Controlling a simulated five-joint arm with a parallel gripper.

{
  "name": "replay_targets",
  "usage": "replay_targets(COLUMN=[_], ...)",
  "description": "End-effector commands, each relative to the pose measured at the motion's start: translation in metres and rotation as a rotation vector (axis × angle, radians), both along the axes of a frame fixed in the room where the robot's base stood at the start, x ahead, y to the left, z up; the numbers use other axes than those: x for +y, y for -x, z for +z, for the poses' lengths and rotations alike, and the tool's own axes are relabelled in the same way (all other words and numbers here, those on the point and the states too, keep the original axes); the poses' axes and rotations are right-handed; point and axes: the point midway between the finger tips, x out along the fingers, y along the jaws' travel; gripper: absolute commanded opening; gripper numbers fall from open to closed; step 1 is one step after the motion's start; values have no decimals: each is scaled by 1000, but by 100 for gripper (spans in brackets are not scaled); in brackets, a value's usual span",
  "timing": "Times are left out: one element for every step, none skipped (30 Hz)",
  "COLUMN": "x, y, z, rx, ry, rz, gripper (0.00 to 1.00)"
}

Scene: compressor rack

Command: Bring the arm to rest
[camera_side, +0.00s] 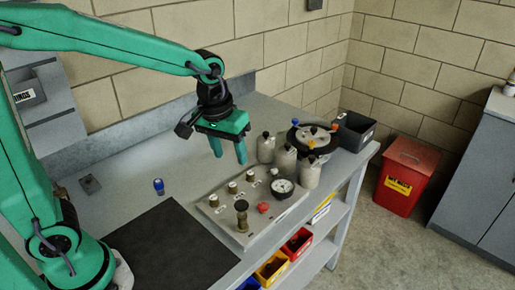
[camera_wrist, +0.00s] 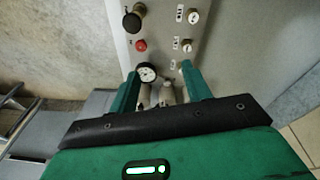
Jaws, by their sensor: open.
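My green arm reaches in from the left in the side view. My gripper (camera_side: 228,153) hangs fingers down above the bench, behind the grey control panel (camera_side: 222,226). Its two green fingers are apart with nothing held between them. In the wrist view the fingers of my gripper (camera_wrist: 160,85) frame the grey bottles and the round gauge (camera_wrist: 147,72) beyond. The panel bears the gauge, a red button (camera_side: 263,207), a dark knob (camera_side: 241,214) and several brass-coloured knobs. Nothing touches the fingers as far as I can see.
Several grey bottles (camera_side: 285,161) stand right of my gripper, near a round black-rimmed device (camera_side: 312,135) with coloured knobs. A dark bin (camera_side: 355,131) stands at the bench's right end. A blue-capped item (camera_side: 158,187) and black mat (camera_side: 172,250) lie left.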

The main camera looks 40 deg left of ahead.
Motion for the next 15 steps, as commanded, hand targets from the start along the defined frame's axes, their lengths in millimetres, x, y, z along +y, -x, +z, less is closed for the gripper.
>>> replay_targets(x=[5, 7, 11, 13, 16, 19, 21, 24, 27, 29, 31, 34, 36, 38, 40], y=[8, 12, 17, 22, 26, 32, 36, 41, 47, 51, 55, 62, 66, 71, 76], z=[7, 11, 15, 18, 21, 25, 27, 30, 33, 35, 37, 39, 41, 42, 45], rx=[-20, -31, -44, -54, -65, -79, -88, -98, -112, -122, -132, -145, -155, -165, -179], ry=[0, -1, -3, -5, -6, -9, -10, -13, -17, -20, -22, -26, -30, -33, -38], rz=[-10, -18, -28, -36, -44, -55, -63, -70, -79, -87, -96, -106, -113, -120, -130], gripper=[48, 48, 48, 48, 48, 48, 48, 48, 48, 48, 48, 48, 48, 48, 48])
